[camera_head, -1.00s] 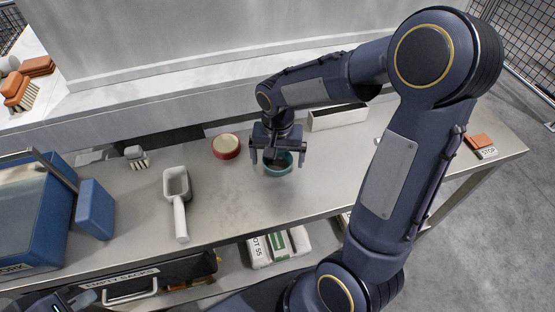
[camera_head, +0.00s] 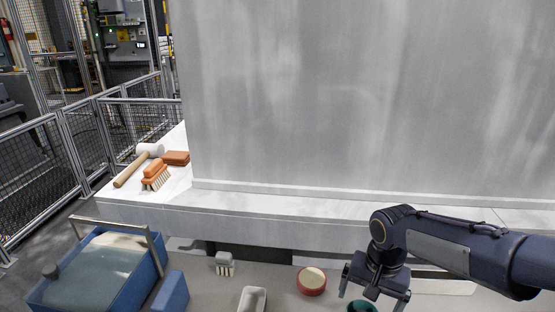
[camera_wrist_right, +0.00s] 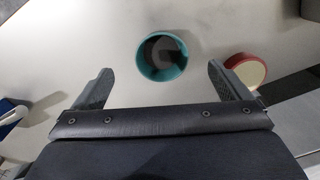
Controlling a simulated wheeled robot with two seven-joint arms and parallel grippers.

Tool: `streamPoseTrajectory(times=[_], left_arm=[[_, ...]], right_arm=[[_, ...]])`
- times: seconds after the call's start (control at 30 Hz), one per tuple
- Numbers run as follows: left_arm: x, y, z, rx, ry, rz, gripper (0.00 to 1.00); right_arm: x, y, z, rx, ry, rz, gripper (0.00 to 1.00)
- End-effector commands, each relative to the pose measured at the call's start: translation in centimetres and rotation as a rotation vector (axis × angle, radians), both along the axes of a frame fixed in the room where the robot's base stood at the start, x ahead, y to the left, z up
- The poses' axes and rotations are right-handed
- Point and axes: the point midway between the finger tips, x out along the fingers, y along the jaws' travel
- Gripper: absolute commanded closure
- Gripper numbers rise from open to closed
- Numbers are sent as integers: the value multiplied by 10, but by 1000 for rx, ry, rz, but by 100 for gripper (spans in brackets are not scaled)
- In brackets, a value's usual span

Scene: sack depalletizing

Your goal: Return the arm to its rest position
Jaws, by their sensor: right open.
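My right arm comes in from the right in the head view. Its gripper (camera_head: 374,288) is open, with its fingers apart and nothing between them. It is above the bench, close to a round teal container (camera_head: 362,306) that is partly cut off by the bottom edge. In the right wrist view the two fingers of my gripper (camera_wrist_right: 162,85) stand wide apart. The teal container (camera_wrist_right: 162,57) lies ahead between them, apart from both. My left gripper is not in view.
On the bench are a round red container (camera_head: 311,281), a small brush (camera_head: 224,264), a white scoop (camera_head: 252,300) and a blue bin (camera_head: 100,270). A mallet (camera_head: 132,170) and an orange brush (camera_head: 155,176) lie on the white ledge behind. A large grey wall-like block (camera_head: 370,95) stands behind the bench.

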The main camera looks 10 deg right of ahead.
Motion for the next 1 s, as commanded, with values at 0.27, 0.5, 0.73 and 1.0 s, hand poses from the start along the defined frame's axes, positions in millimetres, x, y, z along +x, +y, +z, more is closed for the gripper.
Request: streamPoseTrajectory(times=[0.27,0.5,0.73,1.0], left_arm=[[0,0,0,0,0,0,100],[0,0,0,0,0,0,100],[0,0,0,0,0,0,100],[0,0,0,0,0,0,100]], right_arm=[[-84,8,39,151,-240,190,4],[-141,29,42,191,-468,356,4],[-155,38,39,187,-547,412,4],[-155,38,39,187,-547,412,4]])
